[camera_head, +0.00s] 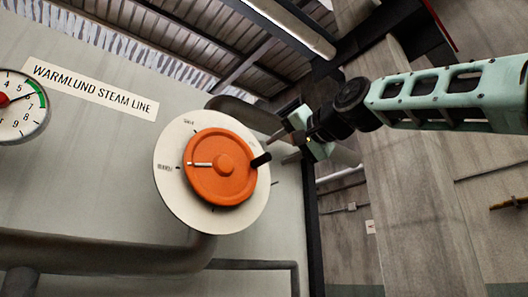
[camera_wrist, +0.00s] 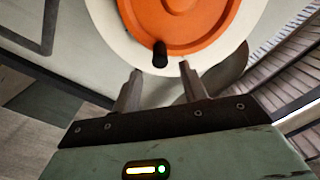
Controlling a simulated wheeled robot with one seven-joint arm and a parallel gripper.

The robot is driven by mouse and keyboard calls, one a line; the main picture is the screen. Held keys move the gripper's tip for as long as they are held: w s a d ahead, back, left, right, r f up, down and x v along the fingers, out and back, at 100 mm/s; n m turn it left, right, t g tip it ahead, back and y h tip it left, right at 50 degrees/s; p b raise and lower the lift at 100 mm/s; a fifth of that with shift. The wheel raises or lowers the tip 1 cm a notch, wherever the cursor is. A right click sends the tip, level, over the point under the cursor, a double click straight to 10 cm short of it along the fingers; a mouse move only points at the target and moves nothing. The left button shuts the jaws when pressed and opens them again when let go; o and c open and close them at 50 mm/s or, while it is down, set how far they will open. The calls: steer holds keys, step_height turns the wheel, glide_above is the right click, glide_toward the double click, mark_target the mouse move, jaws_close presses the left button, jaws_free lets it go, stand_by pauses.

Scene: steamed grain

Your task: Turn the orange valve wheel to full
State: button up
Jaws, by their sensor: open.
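The orange valve wheel (camera_head: 222,166) sits on a round white dial plate (camera_head: 170,190) on the pale panel. The plate has small black labels around its rim, too small to read surely. A white pointer line on the wheel points left. A black handle knob (camera_head: 261,160) sticks out at the wheel's right edge. My gripper (camera_head: 278,147) is to the right of the knob, fingers towards it. In the wrist view the wheel (camera_wrist: 185,20) is at the top, and the knob (camera_wrist: 160,54) stands just beyond and between the two open fingertips (camera_wrist: 160,68). The fingers appear apart from the knob.
A round gauge (camera_head: 18,105) with a red hub and green band is at the left. A sign (camera_head: 90,88) reads "WARMLUND STEAM LINE". A thick pipe (camera_head: 100,252) runs below the wheel. Open space lies right of the panel's edge.

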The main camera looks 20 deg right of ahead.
mark_target(268, 157)
steer(key=p+x, duration=0.2)
steer(key=x, duration=0.5)
steer(key=shift+w, duration=0.25)
jaws_close()
